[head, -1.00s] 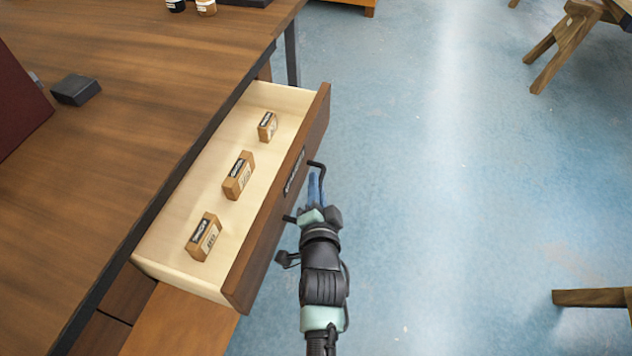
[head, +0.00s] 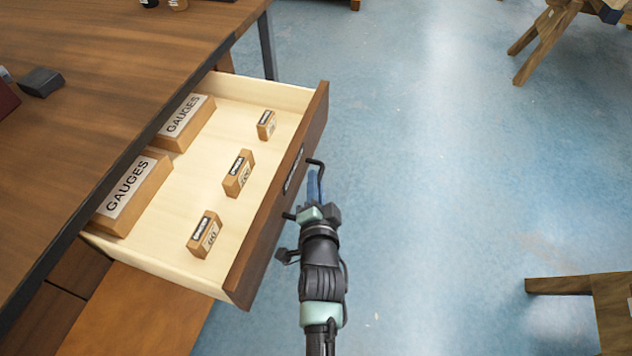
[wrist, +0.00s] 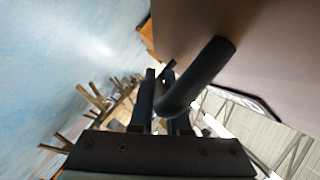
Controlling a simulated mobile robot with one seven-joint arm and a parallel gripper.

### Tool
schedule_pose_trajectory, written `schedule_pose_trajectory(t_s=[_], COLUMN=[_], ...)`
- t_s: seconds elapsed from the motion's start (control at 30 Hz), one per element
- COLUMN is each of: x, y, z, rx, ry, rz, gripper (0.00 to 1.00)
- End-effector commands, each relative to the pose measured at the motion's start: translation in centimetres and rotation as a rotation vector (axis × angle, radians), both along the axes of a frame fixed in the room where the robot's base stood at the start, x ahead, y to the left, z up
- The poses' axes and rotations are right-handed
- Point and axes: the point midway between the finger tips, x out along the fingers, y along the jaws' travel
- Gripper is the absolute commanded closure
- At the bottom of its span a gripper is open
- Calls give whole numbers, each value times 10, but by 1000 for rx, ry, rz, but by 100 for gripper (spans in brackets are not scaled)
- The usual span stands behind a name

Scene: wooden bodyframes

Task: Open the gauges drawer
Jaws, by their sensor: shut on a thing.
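The gauges drawer (head: 170,258) stands pulled out from under the wooden bench, with pale inner walls and a brown front. Inside lie two large boxes labelled GAUGES, a near one (head: 135,193) and a far one (head: 185,122), and three small labelled wooden blocks, the middle one (head: 238,173) among them. My gripper (head: 314,190) is at the drawer's front, shut on the black bar handle (head: 318,164). In the wrist view the handle (wrist: 205,75) runs between my fingers (wrist: 160,103). The exact contact is partly hidden.
The wooden bench top (head: 110,70) lies left, with a small black block (head: 41,82) on it. Blue floor (head: 430,180) is open to the right. A wooden stand (head: 590,300) is at the lower right, and another trestle (head: 550,40) at the upper right.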

Motion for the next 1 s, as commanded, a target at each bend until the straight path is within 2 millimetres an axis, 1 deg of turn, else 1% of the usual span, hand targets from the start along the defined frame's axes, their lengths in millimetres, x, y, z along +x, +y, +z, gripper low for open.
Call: schedule_pose_trajectory(t_s=[0.1,0.13,0.27,0.53,0.67,0.77,0.87,1.0], x=[0,0,0,0,-5,-16,-33,-61], y=[0,0,0,0,0,0,-1,-2], z=[0,0,0,0,2,4,8,13], rx=[0,0,0,0,-1,-1,-1,0], ry=[0,0,0,1,1,1,3,3], rz=[0,0,0,1,1,1,1,-1], gripper=[100,80,56,55,55,55,55,55])
